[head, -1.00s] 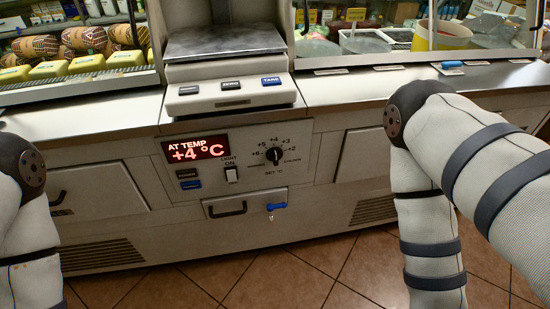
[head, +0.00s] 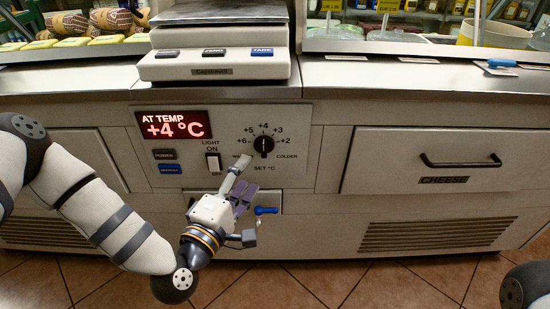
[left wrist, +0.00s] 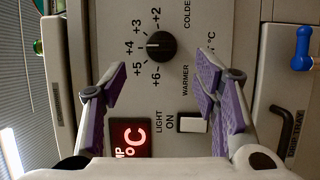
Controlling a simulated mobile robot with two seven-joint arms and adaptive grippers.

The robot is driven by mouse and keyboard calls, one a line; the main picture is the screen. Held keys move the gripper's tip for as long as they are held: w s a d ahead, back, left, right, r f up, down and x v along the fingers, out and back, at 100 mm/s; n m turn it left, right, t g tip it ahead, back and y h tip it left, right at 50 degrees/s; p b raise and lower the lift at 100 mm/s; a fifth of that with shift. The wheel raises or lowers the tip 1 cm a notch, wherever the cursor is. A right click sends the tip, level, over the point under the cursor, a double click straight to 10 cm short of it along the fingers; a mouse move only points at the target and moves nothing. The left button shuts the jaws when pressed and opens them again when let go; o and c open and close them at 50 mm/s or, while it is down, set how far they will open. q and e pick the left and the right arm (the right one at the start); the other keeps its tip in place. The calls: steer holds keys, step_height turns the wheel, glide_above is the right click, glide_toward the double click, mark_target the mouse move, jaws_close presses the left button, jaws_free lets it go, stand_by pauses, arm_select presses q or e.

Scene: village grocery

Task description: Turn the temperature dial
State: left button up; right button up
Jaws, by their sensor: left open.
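The black temperature dial (head: 264,144) sits on the right part of the control panel (head: 300,168), with its white mark pointing up near +4. The display (head: 174,125) reads "AT TEMP +4 °C". My left gripper (head: 241,187) is in front of the panel, below and slightly left of the dial, and is empty. In the left wrist view the panel appears sideways; the dial (left wrist: 161,46) lies beyond the open purple-padded fingers (left wrist: 160,85), between them in the picture and not touched. My right gripper is not in view.
A light switch (head: 213,162) and two buttons (head: 166,162) are left of the dial. A blue key or valve handle (head: 266,210) sticks out below the panel. A scale (head: 215,66) stands above. The CHEESE drawer (head: 430,162) is at right, closed.

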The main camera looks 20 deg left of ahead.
mark_target(263, 152)
arm_select(q)
steer(key=w, duration=0.5)
steer(key=w+d, duration=0.1)
steer(key=w, duration=0.2)
steer(key=shift+w+f, duration=0.1)
steer(key=shift+w, duration=0.25)
steer(key=c, duration=1.1)
